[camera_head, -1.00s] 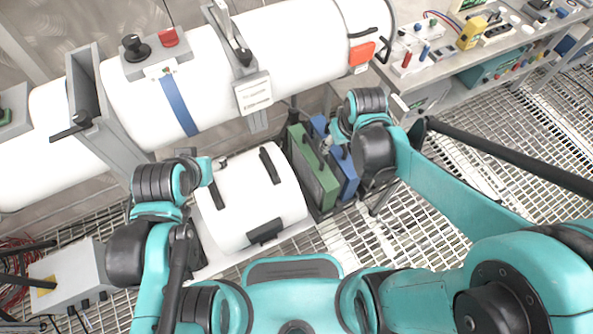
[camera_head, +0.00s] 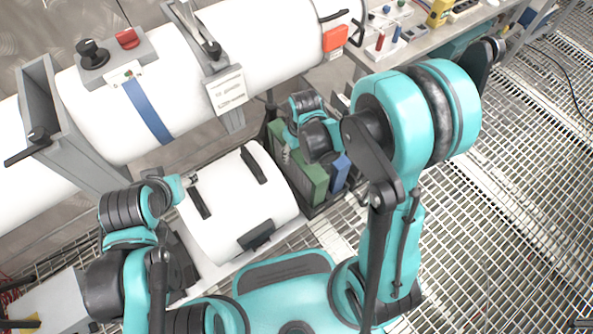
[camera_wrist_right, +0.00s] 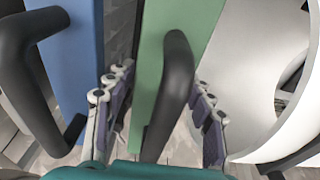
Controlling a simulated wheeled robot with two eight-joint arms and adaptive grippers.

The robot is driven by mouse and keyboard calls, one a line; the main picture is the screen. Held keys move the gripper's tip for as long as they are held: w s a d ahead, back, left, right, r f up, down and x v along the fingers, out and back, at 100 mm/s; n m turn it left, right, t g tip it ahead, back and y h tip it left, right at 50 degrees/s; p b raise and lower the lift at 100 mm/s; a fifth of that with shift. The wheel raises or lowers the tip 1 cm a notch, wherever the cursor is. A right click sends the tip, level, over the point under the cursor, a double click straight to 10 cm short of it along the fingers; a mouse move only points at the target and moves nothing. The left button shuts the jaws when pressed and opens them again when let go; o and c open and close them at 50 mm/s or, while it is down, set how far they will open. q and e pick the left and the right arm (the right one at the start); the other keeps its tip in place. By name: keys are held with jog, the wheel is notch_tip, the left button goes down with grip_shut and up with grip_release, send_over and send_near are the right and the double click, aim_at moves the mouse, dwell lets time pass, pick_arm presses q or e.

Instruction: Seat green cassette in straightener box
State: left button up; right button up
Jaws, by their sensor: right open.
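The green cassette (camera_head: 315,182) stands upright beside the white drum, partly hidden by my right arm in the head view. Its green body (camera_wrist_right: 147,75) and black handle (camera_wrist_right: 176,90) show in the right wrist view. My right gripper (camera_head: 289,147) is over the cassette; in the wrist view its open fingers (camera_wrist_right: 160,105) lie on either side of the handle. My left gripper (camera_head: 190,180) is by the drum's left side, too small to tell open or shut. A grey upright frame (camera_head: 62,125) set into the white tunnel may be the straightener box; I cannot be sure.
A blue cassette (camera_head: 340,173) with a handle stands close to the right of the green one. The white drum (camera_head: 225,205) with black handles is close on the left. The white tunnel (camera_head: 265,52) runs behind. A workbench (camera_head: 418,45) is at the back right; grating floor is open at right.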

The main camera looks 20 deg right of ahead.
jog(key=shift+w+f, duration=0.1)
jog(key=shift+f, duration=0.5)
jog(key=shift+r, duration=0.15)
grip_shut()
